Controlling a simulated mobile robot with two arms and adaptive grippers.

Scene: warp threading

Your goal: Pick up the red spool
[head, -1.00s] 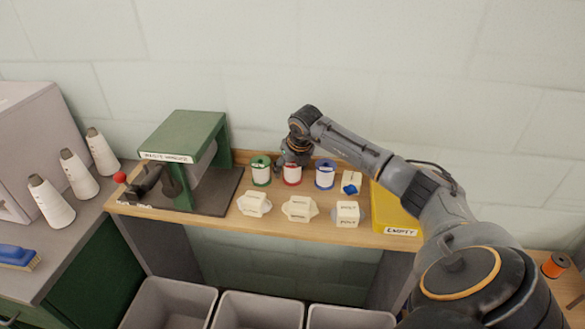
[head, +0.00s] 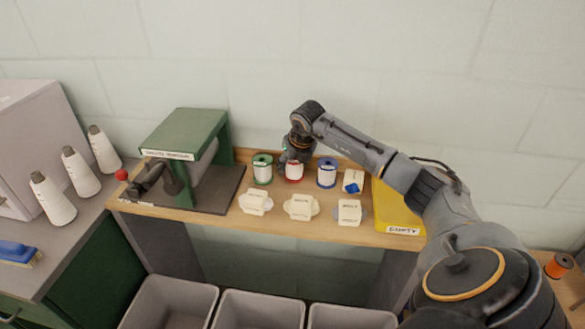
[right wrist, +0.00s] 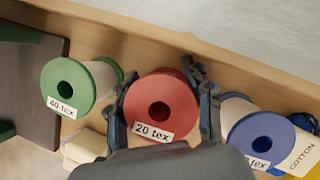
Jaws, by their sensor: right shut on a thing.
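The red spool (head: 294,173) stands on the wooden shelf between the green and blue spools. In the right wrist view the red spool (right wrist: 160,103) shows its red end with a centre hole and a "20 tex" label. My right gripper (head: 293,160) comes down over it from above. In the right wrist view the fingers of my right gripper (right wrist: 160,95) sit on both sides of the spool, shut on it. The spool still appears to be at shelf level. My left gripper is not in view.
The green spool (head: 262,169) stands close on the left and the blue spool (head: 327,173) close on the right. Several white blocks (head: 301,207) lie along the shelf front. A yellow bin (head: 398,215) is at right, a green machine (head: 185,135) at left. Grey bins (head: 258,312) are below.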

